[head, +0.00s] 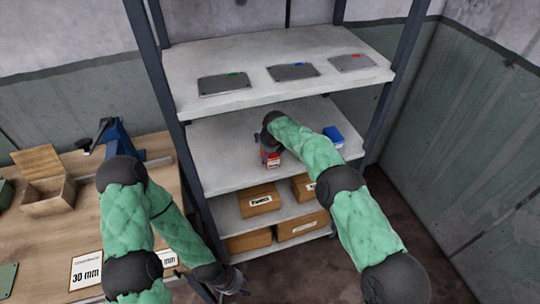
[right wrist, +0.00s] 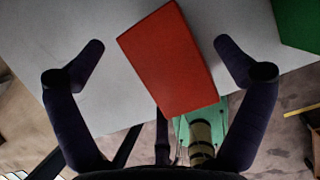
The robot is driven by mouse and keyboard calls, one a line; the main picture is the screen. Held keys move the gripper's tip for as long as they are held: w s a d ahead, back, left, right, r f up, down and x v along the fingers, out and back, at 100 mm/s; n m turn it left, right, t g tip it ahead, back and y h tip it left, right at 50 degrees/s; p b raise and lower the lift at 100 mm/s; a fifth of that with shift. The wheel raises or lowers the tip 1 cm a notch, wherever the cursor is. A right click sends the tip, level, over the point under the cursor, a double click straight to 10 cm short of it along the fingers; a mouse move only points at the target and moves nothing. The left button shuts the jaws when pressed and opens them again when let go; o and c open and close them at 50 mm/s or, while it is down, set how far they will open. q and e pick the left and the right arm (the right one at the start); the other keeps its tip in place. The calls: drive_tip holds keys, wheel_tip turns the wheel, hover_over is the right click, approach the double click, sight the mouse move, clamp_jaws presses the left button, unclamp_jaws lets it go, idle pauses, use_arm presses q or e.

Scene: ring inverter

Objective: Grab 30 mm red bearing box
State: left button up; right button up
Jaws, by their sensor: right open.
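The red box (head: 273,160) sits on the middle shelf near its front edge, partly hidden by my right gripper (head: 268,147). In the right wrist view the red box (right wrist: 168,60) lies between the two spread fingers of the right gripper (right wrist: 159,45), with a gap on each side. The right gripper is open and not holding it. No size label is readable on the box. My left gripper (head: 236,281) hangs low by the table's right edge, away from the box; its fingers are too small to judge.
A blue box (head: 333,137) stands to the right on the same shelf (head: 215,155). A green block (right wrist: 300,20) shows at the right wrist view's corner. Three grey plates lie on the shelf above. Cardboard boxes (head: 260,199) fill the lower shelves. A wooden table (head: 60,235) is at left.

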drive_tip(key=c, duration=1.4)
drive_tip(key=shift+c, duration=0.6)
drive_tip(key=shift+r, duration=0.15)
